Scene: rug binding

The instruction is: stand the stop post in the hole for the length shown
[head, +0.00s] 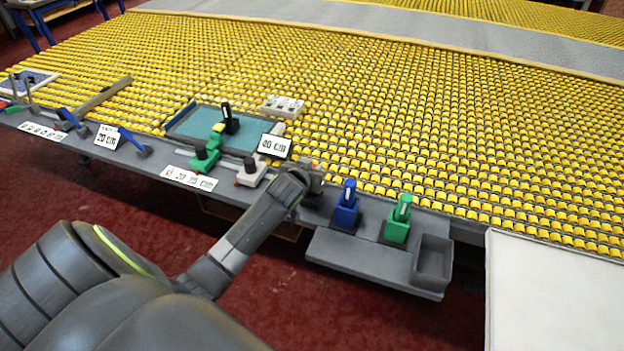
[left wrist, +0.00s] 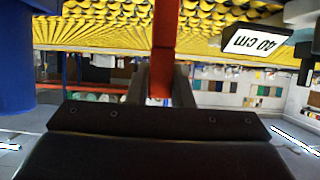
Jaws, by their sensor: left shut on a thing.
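My left gripper (head: 303,178) reaches over the front rail of the yellow roller table and hides what lies under it in the head view. In the left wrist view, which is upside down, the left gripper (left wrist: 160,84) is shut on a red post (left wrist: 165,38). The post's far end runs out of the picture. A length card (head: 273,146) stands just behind and left of the gripper; in the left wrist view the card (left wrist: 255,44) reads 40 cm. I cannot make out the stop holes. My right gripper is not in view.
A blue holder (head: 346,207) and a green holder (head: 397,222) stand right of the gripper, beside a grey bin (head: 433,260). A green device (head: 205,157) and a white device (head: 251,175) stand to its left. Another card (head: 107,137) reads 20 cm.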

